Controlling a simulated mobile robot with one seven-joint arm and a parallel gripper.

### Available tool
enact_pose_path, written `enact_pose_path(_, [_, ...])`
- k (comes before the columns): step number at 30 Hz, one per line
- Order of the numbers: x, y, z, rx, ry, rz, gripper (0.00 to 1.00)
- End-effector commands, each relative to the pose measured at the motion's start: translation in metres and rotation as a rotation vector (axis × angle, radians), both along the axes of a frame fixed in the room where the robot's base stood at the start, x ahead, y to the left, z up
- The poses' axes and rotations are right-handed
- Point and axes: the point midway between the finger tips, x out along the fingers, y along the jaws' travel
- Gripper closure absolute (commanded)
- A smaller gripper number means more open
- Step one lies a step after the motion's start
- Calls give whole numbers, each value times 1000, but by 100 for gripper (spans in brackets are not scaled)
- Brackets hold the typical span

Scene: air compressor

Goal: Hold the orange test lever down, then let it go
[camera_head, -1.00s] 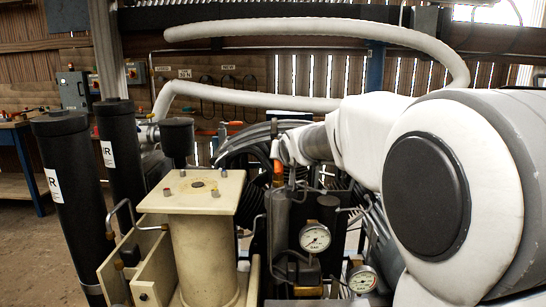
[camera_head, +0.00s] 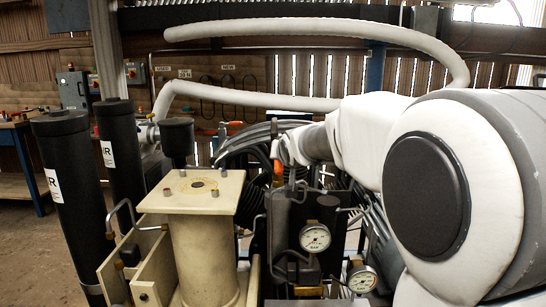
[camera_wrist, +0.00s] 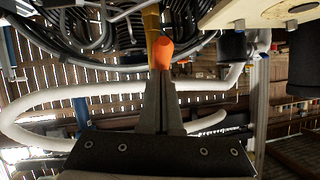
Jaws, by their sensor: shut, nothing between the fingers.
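The orange test lever (camera_head: 278,168) stands among the pipework just right of the cream top plate in the head view. In the wrist view its rounded orange end (camera_wrist: 161,50) lies right at the tips of my gripper (camera_wrist: 160,78). The gripper's fingers are shut together with nothing between them. The fingertips overlap the lever's end in that view; I cannot tell whether they touch it. In the head view my gripper is a small dark shape above the lever, largely hidden by my white-covered arm.
The cream block with its top plate (camera_head: 198,190) stands close on the left. Two pressure gauges (camera_head: 315,237) sit below right of the lever. Black cylinders (camera_head: 66,205) stand farther left. A thick white hose (camera_head: 300,30) loops behind. Black coiled hoses (camera_wrist: 85,28) crowd the lever.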

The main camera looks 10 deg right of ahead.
Motion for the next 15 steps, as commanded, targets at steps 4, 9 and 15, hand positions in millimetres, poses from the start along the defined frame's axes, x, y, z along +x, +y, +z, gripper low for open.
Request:
enact_pose_path(4, [0, 0, 1, 0, 0, 0, 100])
enact_pose_path(9, [0, 0, 8, 1, 0, 0, 100])
enact_pose_path(15, [0, 0, 17, 1, 0, 0, 100])
